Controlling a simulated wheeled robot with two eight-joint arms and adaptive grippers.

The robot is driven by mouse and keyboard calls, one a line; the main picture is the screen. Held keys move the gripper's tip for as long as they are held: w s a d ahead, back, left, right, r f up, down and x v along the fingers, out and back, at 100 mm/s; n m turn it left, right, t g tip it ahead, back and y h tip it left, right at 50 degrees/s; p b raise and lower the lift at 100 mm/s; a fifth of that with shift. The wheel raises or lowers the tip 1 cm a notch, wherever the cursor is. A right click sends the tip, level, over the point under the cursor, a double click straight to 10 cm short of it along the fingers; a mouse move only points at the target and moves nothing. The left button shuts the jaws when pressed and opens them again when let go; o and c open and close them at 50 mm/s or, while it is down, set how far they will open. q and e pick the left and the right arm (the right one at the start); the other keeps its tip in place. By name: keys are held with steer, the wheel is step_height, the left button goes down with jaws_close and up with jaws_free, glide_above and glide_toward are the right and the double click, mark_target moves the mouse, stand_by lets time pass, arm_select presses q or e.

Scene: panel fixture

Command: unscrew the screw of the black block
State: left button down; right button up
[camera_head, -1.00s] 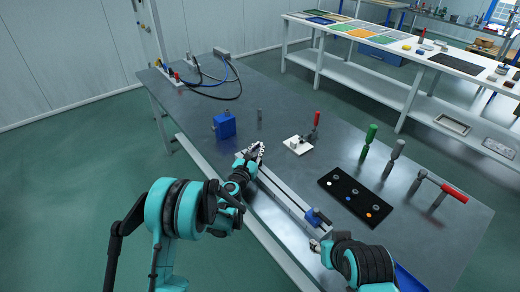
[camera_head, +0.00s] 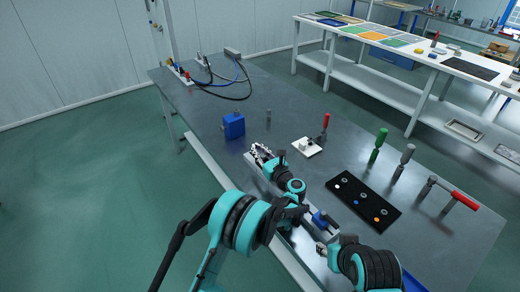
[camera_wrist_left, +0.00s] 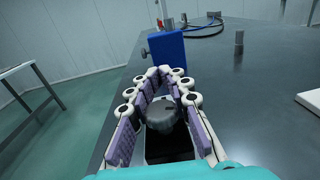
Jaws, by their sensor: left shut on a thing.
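In the left wrist view, the screw (camera_wrist_left: 162,113) is a grey round knob standing above a black block (camera_wrist_left: 168,150). My left gripper (camera_wrist_left: 160,74) has its white fingers with purple pads shut around the screw. In the head view my left gripper (camera_head: 262,153) is at the table's near edge and hides the screw and block. My right gripper (camera_head: 322,250) is low at the near edge, beside a small blue clamp (camera_head: 319,220). Its fingers are too small to tell open from shut.
A blue block (camera_head: 234,126) and a small grey cylinder (camera_head: 268,117) stand beyond my left gripper. A black panel (camera_head: 363,201) and several upright tools are farther right. The table's middle is mostly clear.

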arm_select(q)
steer(key=n+g+y, duration=0.3)
steer(key=y, duration=0.1)
steer(key=shift+s+a+n+g, duration=0.3)
steer(key=shift+s+a, duration=0.05)
steer(key=shift+a, duration=0.05)
steer(key=shift+s+a+n+g+y, duration=0.15)
steer(key=shift+n+g+y, duration=0.4)
steer(key=shift+g, duration=0.2)
steer(key=shift+s+a+n+g+y, duration=0.1)
steer(key=shift+s+n+g+y, duration=0.1)
steer(key=shift+n+g+y, duration=0.5)
steer(key=shift+s+a+n+g+y, duration=0.2)
steer(key=shift+n+g, duration=0.25)
steer(key=shift+g, duration=0.4)
steer(key=c, duration=1.5)
jaws_free()
steer(key=shift+o, duration=0.2)
step_height(320, 180, up, 10)
steer(key=shift+o, duration=0.3)
